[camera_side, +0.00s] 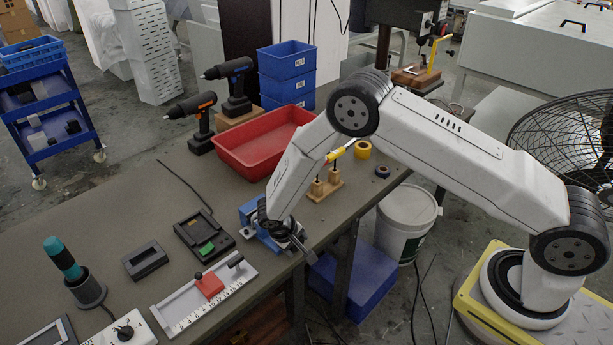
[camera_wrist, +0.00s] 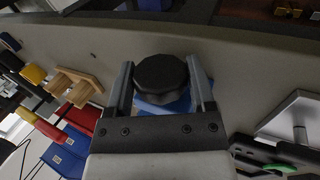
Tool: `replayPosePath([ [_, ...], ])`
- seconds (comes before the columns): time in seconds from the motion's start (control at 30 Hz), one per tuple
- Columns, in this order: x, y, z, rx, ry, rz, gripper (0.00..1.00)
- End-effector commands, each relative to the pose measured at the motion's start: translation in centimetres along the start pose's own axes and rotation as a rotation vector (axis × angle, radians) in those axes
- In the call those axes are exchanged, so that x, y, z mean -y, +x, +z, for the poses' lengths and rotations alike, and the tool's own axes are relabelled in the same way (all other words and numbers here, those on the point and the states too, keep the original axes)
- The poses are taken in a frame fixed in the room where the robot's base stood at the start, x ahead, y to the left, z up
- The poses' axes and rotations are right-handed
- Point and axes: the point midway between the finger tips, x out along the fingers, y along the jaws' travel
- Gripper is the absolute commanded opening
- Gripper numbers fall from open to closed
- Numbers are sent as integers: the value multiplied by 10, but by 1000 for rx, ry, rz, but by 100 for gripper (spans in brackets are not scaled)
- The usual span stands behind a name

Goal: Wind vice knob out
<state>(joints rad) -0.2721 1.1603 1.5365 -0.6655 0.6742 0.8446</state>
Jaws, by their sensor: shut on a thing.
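The vice is a blue block (camera_side: 254,214) at the front edge of the workbench in the side view, partly hidden by my wrist. Its blue body (camera_wrist: 150,106) also shows in the wrist view behind the knob. The vice knob is a black, faceted round knob (camera_wrist: 161,76), seen in the wrist view. My gripper (camera_wrist: 160,82) has one finger on each side of the knob and is shut on it. In the side view my gripper (camera_side: 291,240) points down by the vice, and the knob cannot be made out there.
A ruled fixture with a red block (camera_side: 209,286) and a black tray with a green piece (camera_side: 205,242) lie left of the vice. A red bin (camera_side: 262,140) and a wooden holder (camera_side: 325,186) stand behind. The bench's front edge (camera_side: 330,232) is close by.

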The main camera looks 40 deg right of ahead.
Motion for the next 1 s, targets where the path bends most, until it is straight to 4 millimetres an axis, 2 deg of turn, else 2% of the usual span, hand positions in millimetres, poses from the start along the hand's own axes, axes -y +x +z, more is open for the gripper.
replayPosePath([
  [0.03, 1, 1, 2, 4, -1, 0, 11],
  [0.07, 1, 1, 2, 4, -1, -1, 73],
  [0.13, 1, 1, 2, 4, -1, -1, 96],
  [0.17, 1, 0, 2, 3, 0, -1, 100],
  [0.67, 0, -5, 0, -1, 1, -2, 100],
  [1.0, 1, -39, -1, -2, 1, -3, 100],
])
